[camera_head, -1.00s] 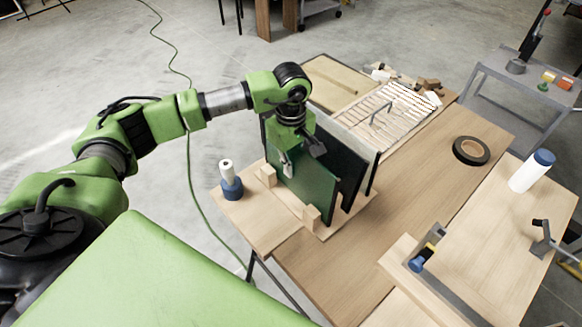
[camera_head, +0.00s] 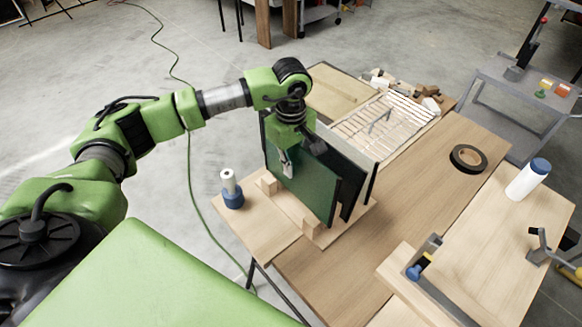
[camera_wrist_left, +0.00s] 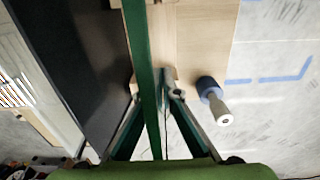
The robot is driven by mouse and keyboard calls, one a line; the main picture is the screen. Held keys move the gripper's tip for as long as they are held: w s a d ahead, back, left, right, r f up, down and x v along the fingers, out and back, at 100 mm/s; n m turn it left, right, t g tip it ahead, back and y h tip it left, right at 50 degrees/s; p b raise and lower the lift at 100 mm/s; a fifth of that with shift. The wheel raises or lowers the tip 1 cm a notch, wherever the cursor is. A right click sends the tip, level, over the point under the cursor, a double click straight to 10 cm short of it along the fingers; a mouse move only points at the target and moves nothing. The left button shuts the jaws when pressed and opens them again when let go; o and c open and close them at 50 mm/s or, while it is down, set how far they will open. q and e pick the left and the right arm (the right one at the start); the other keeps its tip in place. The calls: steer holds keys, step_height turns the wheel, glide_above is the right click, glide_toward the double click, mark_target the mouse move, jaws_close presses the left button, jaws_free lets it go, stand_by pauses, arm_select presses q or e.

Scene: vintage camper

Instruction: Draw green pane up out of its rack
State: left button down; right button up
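The green pane (camera_head: 308,192) stands upright in its wooden rack (camera_head: 327,234) on the bench, in front of a black pane (camera_head: 352,182). Small wooden blocks stand along its near side. My left gripper (camera_head: 301,158) points down over the pane's top edge, with one finger on the near side and the other behind it. In the left wrist view the pane (camera_wrist_left: 146,60) runs edge-on between the spread fingers (camera_wrist_left: 156,95), with a visible gap on the right side. The pane's lower edge is hidden in the rack. My right gripper is not in view.
A black tape ring (camera_head: 468,158) and a white bottle with blue cap (camera_head: 528,180) are at right. The bench middle is clear.

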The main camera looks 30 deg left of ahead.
arm_select(q)
step_height(320, 180, up, 3)
steer(key=shift+r+p, duration=0.15)
steer(key=shift+p, duration=0.5)
stand_by(0.3)
step_height(320, 180, up, 3)
steer(key=shift+p, duration=0.5)
